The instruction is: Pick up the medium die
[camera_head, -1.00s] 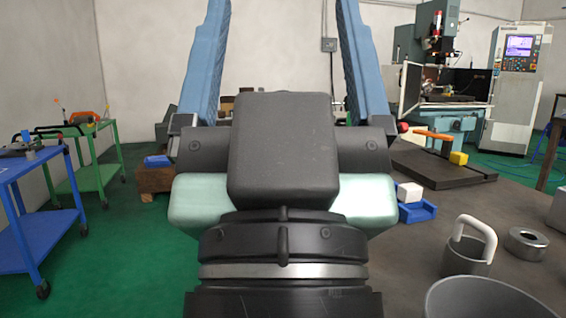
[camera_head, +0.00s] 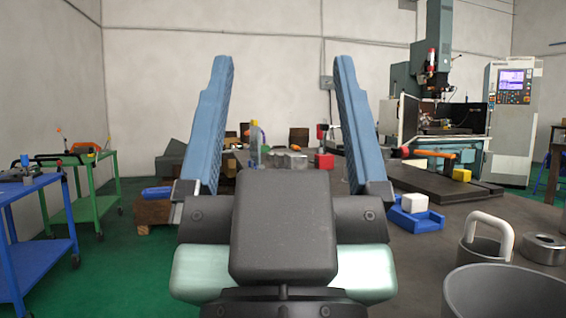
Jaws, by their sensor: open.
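My gripper (camera_head: 283,62) is open and empty, with its two blue fingers pointing up in the picture and wide apart. Several small blocks could be dies: a white block (camera_head: 414,202) on a blue holder (camera_head: 416,217) to the right of my gripper, a yellow block (camera_head: 461,175) farther right, and a red block (camera_head: 324,160) seen between the fingers. I cannot tell which thing is the medium die. No block touches the fingers. Part of the table behind my gripper is hidden.
A grey cup with a white handle (camera_head: 487,240), a metal ring (camera_head: 543,247) and a large grey bowl (camera_head: 505,290) stand at the front right. Grey metal parts (camera_head: 287,160) and a bottle (camera_head: 255,140) stand between the fingers. A blue cart (camera_head: 35,215) is at the left.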

